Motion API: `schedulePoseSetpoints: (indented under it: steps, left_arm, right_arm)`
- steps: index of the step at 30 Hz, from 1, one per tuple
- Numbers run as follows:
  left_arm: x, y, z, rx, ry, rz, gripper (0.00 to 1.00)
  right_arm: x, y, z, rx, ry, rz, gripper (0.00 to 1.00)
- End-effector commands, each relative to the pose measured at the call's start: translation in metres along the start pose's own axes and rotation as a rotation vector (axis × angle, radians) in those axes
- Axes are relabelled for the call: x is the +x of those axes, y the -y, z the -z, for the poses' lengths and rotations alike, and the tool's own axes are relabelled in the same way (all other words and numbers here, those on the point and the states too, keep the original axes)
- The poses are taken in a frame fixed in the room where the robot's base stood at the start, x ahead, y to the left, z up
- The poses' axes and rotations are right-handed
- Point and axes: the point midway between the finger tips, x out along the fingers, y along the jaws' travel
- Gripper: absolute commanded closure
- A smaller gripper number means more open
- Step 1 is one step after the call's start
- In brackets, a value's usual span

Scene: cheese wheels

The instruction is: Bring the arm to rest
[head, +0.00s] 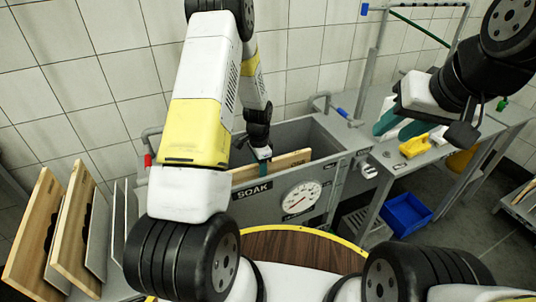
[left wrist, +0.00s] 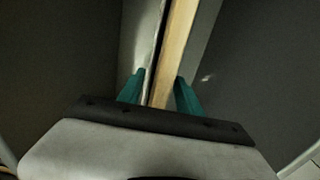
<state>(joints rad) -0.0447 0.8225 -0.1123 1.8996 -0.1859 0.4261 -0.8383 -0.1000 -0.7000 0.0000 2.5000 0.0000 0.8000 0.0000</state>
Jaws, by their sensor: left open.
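My left gripper (head: 260,152) reaches down into the grey sink labelled SOAK (head: 232,205), its teal fingers partly hidden. A wooden board (head: 292,160) stands on edge in the sink. In the left wrist view, the teal fingers (left wrist: 158,92) are apart, with the board's pale edge (left wrist: 179,40) running between them. I cannot tell whether either finger touches it. My right gripper (head: 400,124) is at the right, over the side bench, with its teal fingers apart and no object clearly between them.
Boards (head: 78,228) stand upright at the left. A dial (head: 301,197) is on the sink's front. A yellow item (head: 415,146) lies on the grey bench (head: 385,158), with a blue crate (head: 406,213) below. A round brown top with a yellow rim (head: 300,248) is close in front.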

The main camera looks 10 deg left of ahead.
Motion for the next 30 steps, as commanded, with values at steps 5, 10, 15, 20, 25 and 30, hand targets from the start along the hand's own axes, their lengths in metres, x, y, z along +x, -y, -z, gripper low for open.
schedulePoseSetpoints:
  steps: [5,10,15,20,25,30]
  left_arm:
    - [-0.031,0.001,0.002,0.000,-0.005,0.005,0.58]
    - [-0.059,0.001,0.002,0.000,-0.004,0.005,0.58]
    - [-0.072,0.000,0.001,0.000,-0.002,0.004,0.58]
    - [-0.086,-0.001,0.001,-0.019,-0.013,0.013,0.58]
    - [-0.147,-0.010,-0.004,-0.130,-0.073,0.051,0.58]
    - [-0.228,-0.037,-0.018,-0.301,-0.169,0.090,0.58]
  right_arm:
    - [0.000,0.000,0.000,0.000,0.000,0.000,0.64]
    - [0.000,0.000,0.000,0.000,0.000,0.000,0.64]
    - [0.000,0.000,0.000,0.000,0.000,0.000,0.64]
    - [0.000,0.000,0.000,0.000,0.000,0.000,0.64]
    - [0.000,0.000,0.000,0.000,0.000,0.000,0.64]
    - [0.000,0.000,0.000,0.000,0.000,0.000,0.64]
